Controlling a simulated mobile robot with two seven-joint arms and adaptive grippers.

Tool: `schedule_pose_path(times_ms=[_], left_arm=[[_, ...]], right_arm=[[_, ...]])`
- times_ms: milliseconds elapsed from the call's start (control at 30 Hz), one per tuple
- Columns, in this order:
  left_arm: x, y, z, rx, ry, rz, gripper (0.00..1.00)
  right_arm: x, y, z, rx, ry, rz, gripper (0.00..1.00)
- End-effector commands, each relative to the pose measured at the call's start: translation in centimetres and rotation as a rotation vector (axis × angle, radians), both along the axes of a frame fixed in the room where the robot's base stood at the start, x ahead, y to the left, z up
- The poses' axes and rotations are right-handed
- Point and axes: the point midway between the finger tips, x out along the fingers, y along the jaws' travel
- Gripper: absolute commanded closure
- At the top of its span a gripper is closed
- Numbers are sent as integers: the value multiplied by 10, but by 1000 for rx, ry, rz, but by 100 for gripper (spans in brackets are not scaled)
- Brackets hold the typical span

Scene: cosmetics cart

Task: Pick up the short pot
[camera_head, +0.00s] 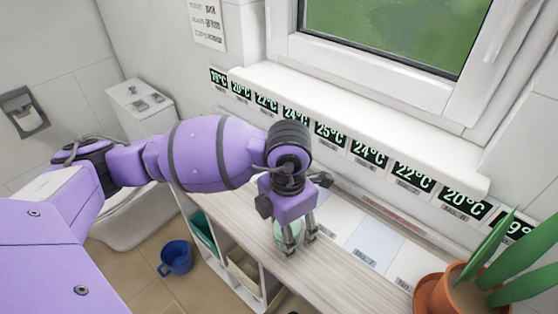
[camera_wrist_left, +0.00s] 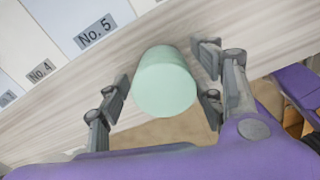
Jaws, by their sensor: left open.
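The short pot is a pale mint-green round pot (camera_wrist_left: 164,82) between the open fingers of my left gripper (camera_wrist_left: 165,88) in the left wrist view. Gaps show on both sides of it, so the fingers do not clasp it. In the head view the pot (camera_head: 288,235) is partly hidden behind the fingers of my left gripper (camera_head: 295,238), which points down over the wooden cart top (camera_head: 345,279). My right gripper is not in view.
Numbered pads lie along the cart top, including a pale blue pad (camera_wrist_left: 80,20) marked No. 5. A potted plant (camera_head: 470,285) stands at the right. Temperature displays (camera_head: 330,132) line the wall ledge. A blue bucket (camera_head: 176,258) is on the floor.

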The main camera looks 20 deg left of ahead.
Motion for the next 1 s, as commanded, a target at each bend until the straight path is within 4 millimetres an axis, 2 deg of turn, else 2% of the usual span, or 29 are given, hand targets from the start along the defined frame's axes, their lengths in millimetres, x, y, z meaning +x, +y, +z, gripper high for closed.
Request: schedule_pose_path(times_ms=[100,433,733,867,1000], left_arm=[[1,0,1,0,-2,-1,39],[1,0,2,0,-2,-1,80],[2,0,8,-1,-4,-1,81],[2,0,29,0,-9,-2,81],[2,-1,59,-1,-9,-2,81]], right_arm=[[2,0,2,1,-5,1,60],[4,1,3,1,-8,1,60],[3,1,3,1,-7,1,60],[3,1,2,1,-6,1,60],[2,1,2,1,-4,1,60]])
